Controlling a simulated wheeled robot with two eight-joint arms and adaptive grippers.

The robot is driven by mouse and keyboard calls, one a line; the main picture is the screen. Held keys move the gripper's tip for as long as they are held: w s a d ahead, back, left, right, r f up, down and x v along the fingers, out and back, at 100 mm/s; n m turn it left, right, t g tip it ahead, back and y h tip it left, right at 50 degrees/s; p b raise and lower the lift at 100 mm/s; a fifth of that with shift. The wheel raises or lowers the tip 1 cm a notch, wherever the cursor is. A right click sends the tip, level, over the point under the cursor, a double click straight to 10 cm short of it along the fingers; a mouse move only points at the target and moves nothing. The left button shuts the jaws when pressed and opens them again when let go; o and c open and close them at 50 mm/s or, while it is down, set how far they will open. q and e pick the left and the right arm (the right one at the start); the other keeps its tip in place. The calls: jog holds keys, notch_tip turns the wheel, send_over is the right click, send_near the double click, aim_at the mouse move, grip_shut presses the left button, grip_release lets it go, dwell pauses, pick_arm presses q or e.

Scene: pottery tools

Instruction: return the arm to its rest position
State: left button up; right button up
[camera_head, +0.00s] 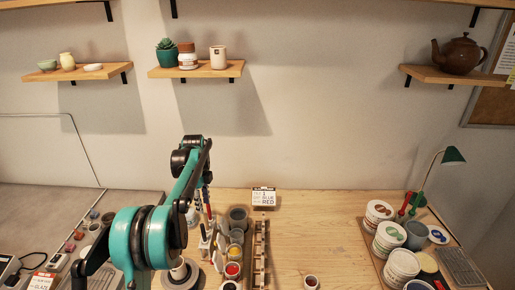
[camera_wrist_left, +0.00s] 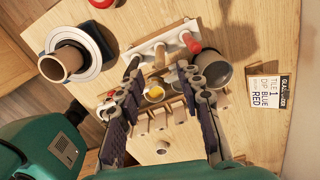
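My left arm, teal and black, rises at the left of the head view and bends over at a black joint. Its gripper is mostly hidden behind the arm there. In the left wrist view my left gripper (camera_wrist_left: 165,98) has its two dark fingers spread apart with nothing held between them. Beyond the fingers lie a jar of yellow paint (camera_wrist_left: 154,93) and a slotted wooden rack (camera_wrist_left: 158,122), both on the table. My right gripper is in neither view.
A white holder (camera_wrist_left: 160,44) with red-handled tools and a grey cup (camera_head: 238,216) stand close to the left gripper. A sign (camera_head: 263,196) stands at the table's back. White tubs (camera_head: 389,236) and a green lamp (camera_head: 453,156) are right. The table's middle right is mostly clear.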

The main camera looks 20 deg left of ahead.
pick_arm(q)
jog(key=s+d+r+n+t+b, duration=0.25)
jog(key=s+d+n+b, duration=0.5)
jog(key=s+d, duration=0.4)
jog(key=s+d+f+n+t+b, duration=0.2)
jog(key=s+d+f+n, duration=0.3)
jog(key=s, duration=0.3)
jog(key=s+d+f+n+t+b, duration=0.2)
jog(key=s+d+f+n+b, duration=0.2)
jog(key=s+f, duration=0.3)
jog(key=shift+s+d+f+n+t, duration=0.35)
jog(key=shift+s+d+n, duration=0.25)
jog(key=shift+s, duration=0.55)
